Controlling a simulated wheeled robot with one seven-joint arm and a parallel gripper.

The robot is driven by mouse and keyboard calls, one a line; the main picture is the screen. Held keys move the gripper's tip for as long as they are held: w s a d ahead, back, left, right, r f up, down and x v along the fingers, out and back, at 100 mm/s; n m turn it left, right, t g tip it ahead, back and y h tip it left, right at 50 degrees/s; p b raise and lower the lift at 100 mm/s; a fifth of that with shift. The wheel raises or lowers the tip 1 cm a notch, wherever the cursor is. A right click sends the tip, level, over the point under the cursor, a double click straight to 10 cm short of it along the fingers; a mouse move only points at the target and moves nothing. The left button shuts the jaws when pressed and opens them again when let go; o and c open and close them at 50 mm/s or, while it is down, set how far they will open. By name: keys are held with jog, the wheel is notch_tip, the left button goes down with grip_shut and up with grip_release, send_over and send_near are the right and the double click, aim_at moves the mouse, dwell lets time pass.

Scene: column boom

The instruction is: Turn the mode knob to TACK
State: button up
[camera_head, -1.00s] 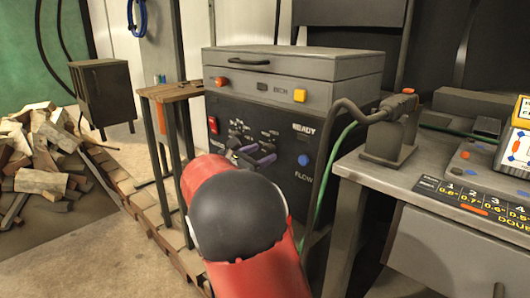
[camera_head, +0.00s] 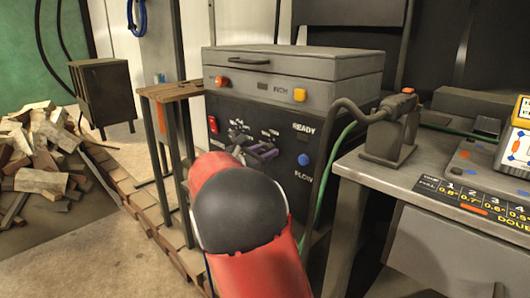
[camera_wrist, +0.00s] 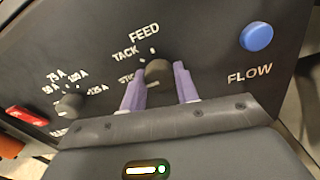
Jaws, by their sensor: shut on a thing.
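The mode knob (camera_wrist: 158,71) is a dark round knob on the black front panel of the machine (camera_head: 330,165). In the wrist view, the labels FEED, TACK and a partly covered one starting "STIC" lie above and left of it, with small white ticks. I cannot tell clearly which label the knob points to. My gripper (camera_wrist: 160,84) has its two purple fingers on either side of the knob, shut on it. In the head view, my gripper (camera_head: 256,152) is at the panel and my red arm hides part of the panel's lower area.
A second knob (camera_wrist: 70,104) with ampere labels sits left of the mode knob. A red switch (camera_wrist: 27,115) is further left, and a blue FLOW button (camera_wrist: 256,37) is at upper right. A grey cable (camera_head: 350,112) and green hose (camera_head: 325,180) hang beside the machine.

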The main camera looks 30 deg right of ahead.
jog(key=shift+f+b, duration=0.1)
jog(key=shift+b, duration=0.25)
jog(key=shift+m+b, duration=4.3)
jog(key=shift+b, duration=0.55)
jog(key=o, duration=1)
jog(key=shift+c, duration=0.2)
